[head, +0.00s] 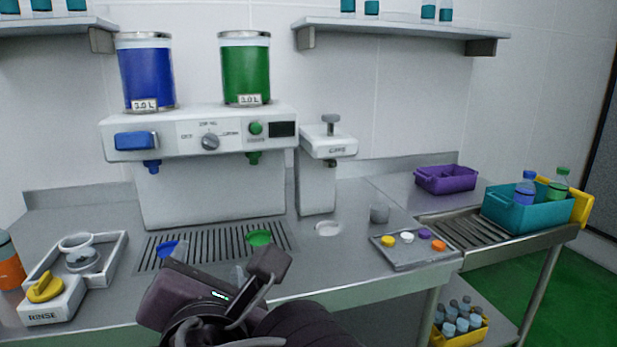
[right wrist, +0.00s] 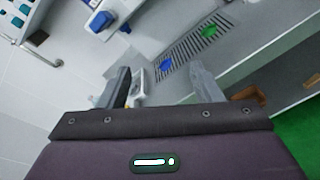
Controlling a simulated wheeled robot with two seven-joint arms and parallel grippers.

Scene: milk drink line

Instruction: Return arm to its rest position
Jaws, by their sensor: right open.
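My right gripper (head: 209,263) is in the lower middle of the head view, in front of the drip grate (head: 146,262). In the right wrist view its two fingers (right wrist: 158,72) stand apart with nothing between them. The gripper is empty. The dispenser (head: 210,185) with a blue tank (head: 146,80) and a green tank (head: 246,75) stands behind it. A blue marker (head: 166,247) and a green marker (head: 259,238) lie on the grate. My left gripper is not in view.
A rinse station (head: 75,280) stands at the left. A cap tray (head: 415,260) with several coloured caps sits right of the gripper. A purple bin (head: 446,180) and a teal crate (head: 500,208) holding two bottles are at the far right. A yellow bin (head: 452,340) is below.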

